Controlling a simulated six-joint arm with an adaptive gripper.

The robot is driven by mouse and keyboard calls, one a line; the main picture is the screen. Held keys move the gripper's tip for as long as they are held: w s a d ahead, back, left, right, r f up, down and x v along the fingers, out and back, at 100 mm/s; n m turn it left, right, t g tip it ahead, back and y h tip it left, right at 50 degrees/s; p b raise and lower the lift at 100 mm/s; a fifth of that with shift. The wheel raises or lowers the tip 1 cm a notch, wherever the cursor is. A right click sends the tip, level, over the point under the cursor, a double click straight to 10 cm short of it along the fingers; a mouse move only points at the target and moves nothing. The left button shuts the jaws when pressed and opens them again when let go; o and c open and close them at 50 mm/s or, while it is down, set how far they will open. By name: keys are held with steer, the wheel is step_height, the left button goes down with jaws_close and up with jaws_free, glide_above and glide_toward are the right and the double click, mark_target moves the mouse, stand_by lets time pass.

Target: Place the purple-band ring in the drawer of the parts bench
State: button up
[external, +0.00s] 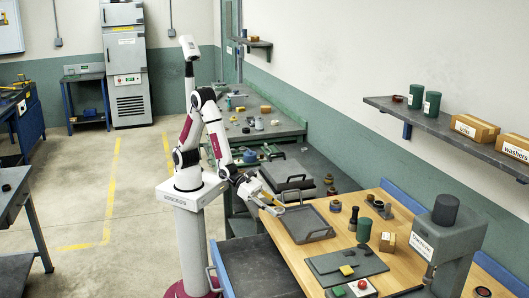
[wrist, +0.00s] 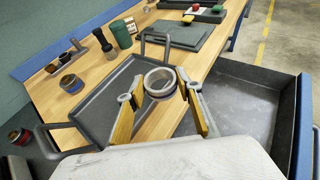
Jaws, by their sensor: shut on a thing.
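My gripper (wrist: 160,92) is shut on a pale grey ring (wrist: 159,76) with a dark purple-blue band low on its side. In the wrist view the ring sits between the yellow-padded fingers, over the edge of the grey tray (wrist: 95,105). In the external view my gripper (external: 276,207) is above the near left part of the wooden bench top (external: 290,228); the ring is too small to make out there. The bench drawer (wrist: 250,98) is pulled open to the right of my gripper in the wrist view and looks empty inside. It also shows in the external view (external: 258,268).
Other banded rings (wrist: 71,84) stand beyond the tray in the wrist view. A green cylinder (external: 364,229), a dark mat (external: 345,265) and a grey press (external: 445,240) stand on the bench. The tray's upright handles are close to my fingers.

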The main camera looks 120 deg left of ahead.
steer(key=d+f+n+y, duration=0.2)
steer(key=d+f, duration=0.2)
steer(key=d, duration=0.8)
steer(key=shift+s+a+f+n+g+y, duration=0.3)
steer(key=shift+s+f+n+y, duration=0.15)
steer(key=shift+n+y, duration=0.45)
steer(key=shift+s+a+f+n+g+y, duration=0.4)
steer(key=shift+n+y, duration=0.3)
steer(key=shift+y, duration=0.35)
steer(key=shift+s+a+f+n+g+y, duration=0.1)
steer(key=shift+s+a+f+n+y, duration=0.1)
steer(key=shift+s+f+n+y, duration=0.5)
steer(key=shift+w+r+y, duration=0.15)
steer(key=shift+w+y, duration=0.05)
steer(key=shift+y, duration=0.05)
glide_above(259, 267)
step_height(259, 267, down, 6)
steer(key=shift+d, duration=0.15)
steer(key=shift+f, duration=1.95)
steer(key=shift+f, duration=0.55)
